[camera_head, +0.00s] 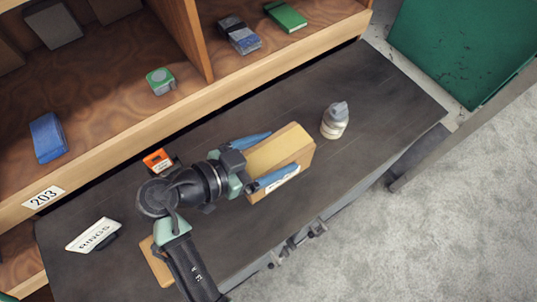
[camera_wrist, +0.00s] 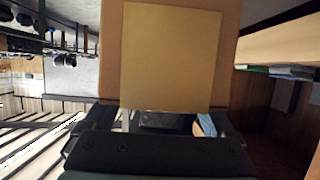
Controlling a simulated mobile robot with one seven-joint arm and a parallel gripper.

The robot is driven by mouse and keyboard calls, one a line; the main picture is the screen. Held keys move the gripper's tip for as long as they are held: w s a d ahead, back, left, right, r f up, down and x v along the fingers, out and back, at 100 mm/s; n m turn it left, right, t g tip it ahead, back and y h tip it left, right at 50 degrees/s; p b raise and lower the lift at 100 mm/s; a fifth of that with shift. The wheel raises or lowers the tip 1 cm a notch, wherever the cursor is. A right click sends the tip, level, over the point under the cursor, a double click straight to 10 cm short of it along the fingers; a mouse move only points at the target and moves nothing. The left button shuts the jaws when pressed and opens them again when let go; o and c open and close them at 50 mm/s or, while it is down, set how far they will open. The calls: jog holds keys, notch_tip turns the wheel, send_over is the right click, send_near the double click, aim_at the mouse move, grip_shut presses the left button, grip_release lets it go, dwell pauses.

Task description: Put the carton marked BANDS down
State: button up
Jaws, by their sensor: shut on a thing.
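A tan carton (camera_head: 281,153) is held between the two blue fingers of my gripper (camera_head: 268,160) over the dark bench top (camera_head: 390,100). In the head view a white label shows on its near side, partly behind a finger, and I cannot read its lettering. In the wrist view the carton (camera_wrist: 172,55) fills the upper middle, with my gripper (camera_wrist: 160,125) below it. I cannot tell whether the carton touches the bench.
A white bottle (camera_head: 335,120) stands right of the carton. An orange box (camera_head: 157,160) and a white RINGS label (camera_head: 92,235) are on the left. A wooden shelf (camera_head: 110,140) with several small boxes runs behind. The bench's right end is clear.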

jog(key=shift+f+p, duration=0.4)
jog(key=shift+f, duration=2.45)
jog(key=shift+w+f, duration=0.1)
jog(key=o, duration=1.6)
jog(key=shift+c, duration=0.2)
